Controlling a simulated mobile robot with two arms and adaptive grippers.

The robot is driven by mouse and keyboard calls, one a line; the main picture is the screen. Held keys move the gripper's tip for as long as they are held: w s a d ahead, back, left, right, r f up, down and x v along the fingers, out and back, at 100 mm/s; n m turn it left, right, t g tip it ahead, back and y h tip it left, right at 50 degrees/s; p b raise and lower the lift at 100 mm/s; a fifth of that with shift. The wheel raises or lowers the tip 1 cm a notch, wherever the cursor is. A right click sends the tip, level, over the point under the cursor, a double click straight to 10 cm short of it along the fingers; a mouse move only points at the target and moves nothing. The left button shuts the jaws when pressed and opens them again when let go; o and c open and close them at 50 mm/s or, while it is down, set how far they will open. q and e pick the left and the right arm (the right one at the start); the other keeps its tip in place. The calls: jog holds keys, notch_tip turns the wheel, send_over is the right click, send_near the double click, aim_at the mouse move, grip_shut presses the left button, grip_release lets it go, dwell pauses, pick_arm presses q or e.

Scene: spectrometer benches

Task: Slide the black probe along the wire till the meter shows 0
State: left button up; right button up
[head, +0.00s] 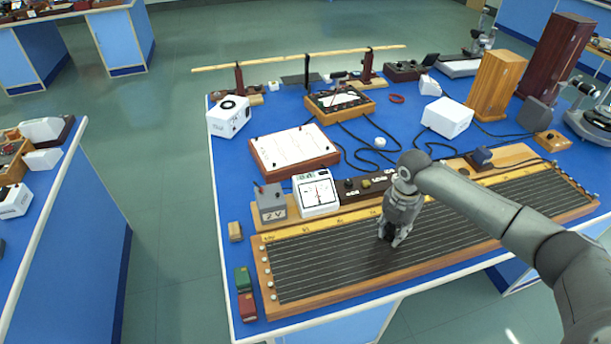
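The wire board (330,268) is a long wooden frame with a dark bed and several thin parallel wires, lying along the table's front. My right gripper (390,241) points down low over the middle of this bed. Its fingertips are close to the wires, but I cannot tell whether they touch. I cannot make out the black probe; it may be hidden at the fingers. The white meter (318,191) stands behind the board's left part, with a red needle near the middle of its dial; the exact reading is too small to tell. My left gripper is out of view.
A grey box marked 2V (270,203) stands left of the meter. A dark block with knobs (362,187) is on its right. Green (243,279) and red (247,306) blocks lie at the left edge. Black cables (362,152) and a white box (447,117) lie behind.

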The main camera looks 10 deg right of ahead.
jog(key=shift+o, duration=0.2)
jog(key=shift+f, duration=0.2)
jog(key=shift+r, duration=0.15)
notch_tip(320, 180, up, 12)
jog(key=shift+w+f, duration=0.1)
jog(key=shift+f, duration=0.05)
